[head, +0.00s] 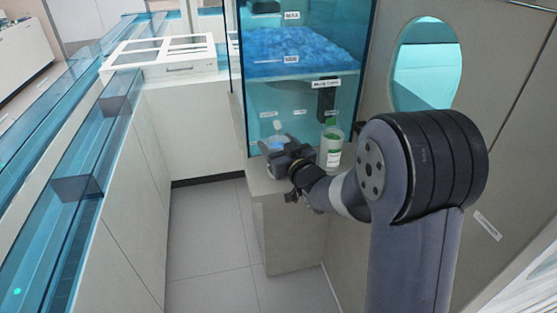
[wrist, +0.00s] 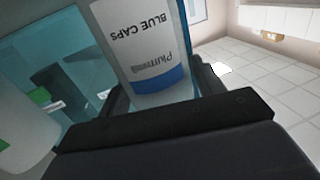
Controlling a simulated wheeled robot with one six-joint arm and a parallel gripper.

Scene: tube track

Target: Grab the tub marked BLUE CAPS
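The tub marked BLUE CAPS (wrist: 150,45) fills the upper middle of the wrist view, its white label upside down with a blue band. In the head view the tub (head: 277,138) stands on the pale ledge, partly hidden behind my gripper (head: 287,160). In the wrist view my gripper's dark fingers (wrist: 165,97) lie on either side of the tub, close to its walls. Whether they press on it, I cannot tell.
A green-labelled tub (head: 331,145) stands on the ledge just right of my gripper. It also shows at the left of the wrist view (wrist: 25,125). A tall blue-tinted tank (head: 300,90) rises right behind both tubs. Tiled floor (head: 215,240) lies open left of the ledge.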

